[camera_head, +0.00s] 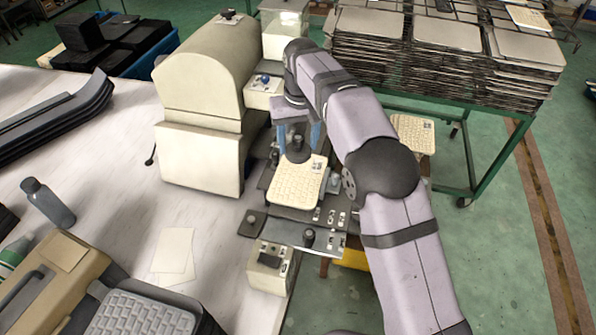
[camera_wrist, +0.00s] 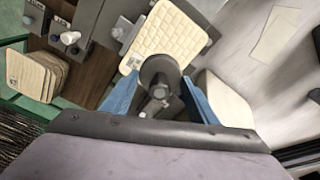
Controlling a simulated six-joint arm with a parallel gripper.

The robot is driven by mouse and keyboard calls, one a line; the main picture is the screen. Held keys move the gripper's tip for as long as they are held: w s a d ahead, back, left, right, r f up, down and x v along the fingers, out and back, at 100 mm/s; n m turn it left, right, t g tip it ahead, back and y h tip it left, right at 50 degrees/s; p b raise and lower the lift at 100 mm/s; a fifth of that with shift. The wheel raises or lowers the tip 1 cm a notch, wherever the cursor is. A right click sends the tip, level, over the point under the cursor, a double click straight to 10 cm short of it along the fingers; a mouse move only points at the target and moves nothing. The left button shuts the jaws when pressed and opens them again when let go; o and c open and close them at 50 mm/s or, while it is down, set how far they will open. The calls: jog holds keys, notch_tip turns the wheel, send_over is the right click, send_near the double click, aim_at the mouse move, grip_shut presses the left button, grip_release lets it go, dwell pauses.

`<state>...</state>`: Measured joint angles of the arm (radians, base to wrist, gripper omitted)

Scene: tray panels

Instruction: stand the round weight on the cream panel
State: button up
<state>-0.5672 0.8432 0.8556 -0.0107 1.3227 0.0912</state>
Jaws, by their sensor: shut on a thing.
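The round weight (camera_head: 298,150) is dark, with a wide round base and a narrower knob. My gripper (camera_head: 298,136) is shut on it, with blue fingers on either side. In the wrist view the weight (camera_wrist: 160,72) sits between the fingertips (camera_wrist: 160,92). The cream panel (camera_head: 297,183) is a quilted plate with rounded corners, lying flat on the grey fixture. The weight overlaps the panel's far edge in the head view, and the panel's near part in the wrist view (camera_wrist: 168,35). I cannot tell whether the weight touches the panel.
A cream machine (camera_head: 205,110) stands close on the left. Dark knobs (camera_head: 308,237) and small switches sit on the fixture's front. Another stack of cream panels (camera_wrist: 35,76) lies to one side. A green rack (camera_head: 440,60) with stacked trays stands at the back right.

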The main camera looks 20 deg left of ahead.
aim_at(299, 142)
jog(key=shift+f+p, duration=1.25)
jog(key=shift+f, duration=3.25)
jog(key=shift+f, duration=0.15)
jog(key=o, duration=1.5)
jog(key=r+b, duration=0.1)
jog(key=r, duration=0.3)
jog(key=s+r, duration=0.1)
jog(key=r, duration=0.3)
jog(key=r+b, duration=0.1)
jog(key=r, duration=0.3)
jog(key=shift+s+d+r+b, duration=0.1)
jog(key=shift+s+d+b, duration=0.1)
jog(key=shift+d+b, duration=0.15)
